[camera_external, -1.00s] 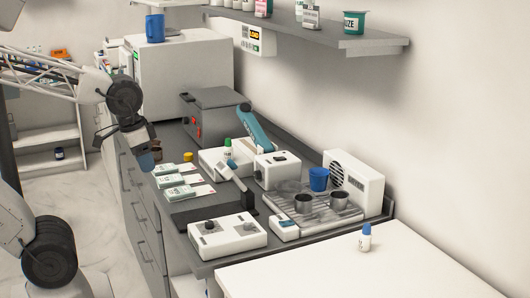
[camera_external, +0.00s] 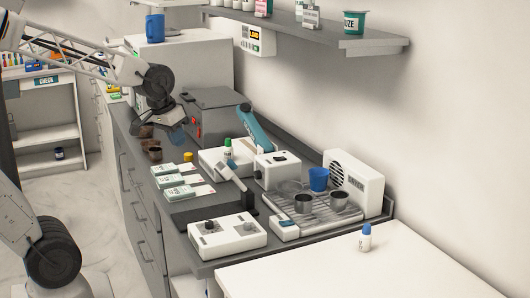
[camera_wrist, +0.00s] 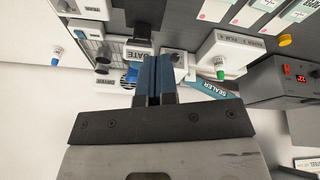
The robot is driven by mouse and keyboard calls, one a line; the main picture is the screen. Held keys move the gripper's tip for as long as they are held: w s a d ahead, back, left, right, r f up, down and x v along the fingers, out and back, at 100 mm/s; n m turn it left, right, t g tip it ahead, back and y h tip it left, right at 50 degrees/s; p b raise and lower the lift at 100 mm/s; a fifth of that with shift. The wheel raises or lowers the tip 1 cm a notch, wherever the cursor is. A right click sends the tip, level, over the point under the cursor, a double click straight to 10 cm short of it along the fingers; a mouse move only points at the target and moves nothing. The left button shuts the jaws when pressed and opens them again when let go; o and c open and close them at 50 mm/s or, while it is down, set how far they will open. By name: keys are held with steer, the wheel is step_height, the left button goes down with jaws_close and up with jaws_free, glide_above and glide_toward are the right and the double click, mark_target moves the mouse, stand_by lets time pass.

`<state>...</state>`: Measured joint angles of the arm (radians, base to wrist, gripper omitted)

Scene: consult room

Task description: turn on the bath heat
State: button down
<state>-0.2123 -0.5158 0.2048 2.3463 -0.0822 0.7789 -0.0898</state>
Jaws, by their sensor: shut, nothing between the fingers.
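A grey box with a dark front and a red switch or display (camera_external: 210,115) stands on the counter in the external view; it is likely the bath. In the wrist view it (camera_wrist: 283,82) sits at the right, with a lit red display and a dark control beside it. My gripper (camera_external: 178,137) is just left of and in front of its control face, with a gap between. In the wrist view my gripper (camera_wrist: 153,78) points its blue fingers together, with nothing between them. The arm covers part of the box's left side.
Brown cups (camera_external: 153,151) and a yellow-capped item (camera_external: 188,157) stand on the counter below my gripper. A large white cabinet (camera_external: 180,75) is behind. The white table (camera_external: 360,265) at front is mostly clear.

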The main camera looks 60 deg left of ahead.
mark_target(198, 133)
steer(key=w+a+n+t, duration=0.1)
steer(key=w+a+n, duration=0.3)
steer(key=w+a, duration=0.45)
steer(key=a+f+n+y, duration=0.1)
steer(key=a+f+n, duration=0.2)
steer(key=a, duration=0.9)
steer(key=w+a+f+n+y, duration=0.1)
steer(key=a+f+n, duration=0.2)
steer(key=a, duration=1)
steer(key=w+a+f+n+y, duration=0.1)
steer(key=a+f+n+y, duration=0.1)
steer(key=a, duration=1)
steer(key=shift+a+f+n+t, duration=0.3)
steer(key=shift+a+f+n, duration=0.1)
steer(key=shift+f, duration=0.25)
steer(key=x, duration=1)
steer(key=shift+w, duration=0.3)
steer(key=shift+w+f, duration=0.2)
steer(key=shift+w, duration=1.45)
